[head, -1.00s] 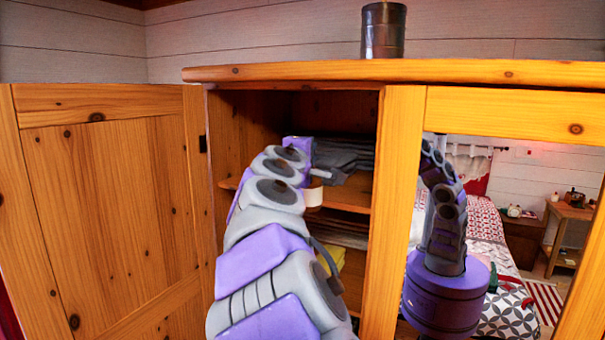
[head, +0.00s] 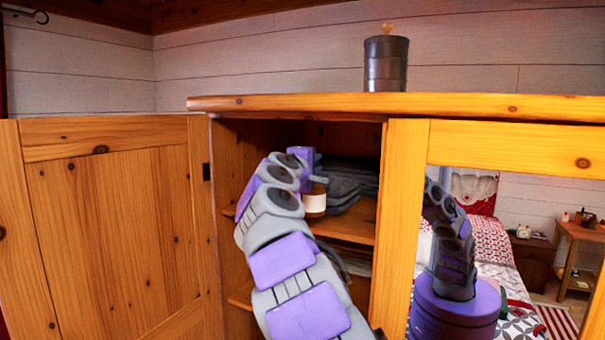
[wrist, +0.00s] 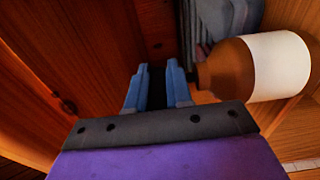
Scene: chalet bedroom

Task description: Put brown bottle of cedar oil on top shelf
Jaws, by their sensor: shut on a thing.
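The brown bottle (head: 315,201) with a white label is inside the open left part of the wardrobe, just above or on the upper shelf (head: 352,232); I cannot tell whether its base touches. It looks upright in the head view. In the wrist view the bottle (wrist: 236,68) lies to the right of my gripper (wrist: 158,72), its neck pointing at the fingers. My gripper is shut on its neck or cap, which the fingers mostly hide. In the head view my arm covers the fingers.
Folded grey clothes (head: 352,190) fill the shelf behind and right of the bottle. The open wooden door (head: 110,225) stands at left. A mirrored door (head: 505,215) is at right. A dark canister (head: 386,65) stands on the wardrobe top. Some shelf front is clear.

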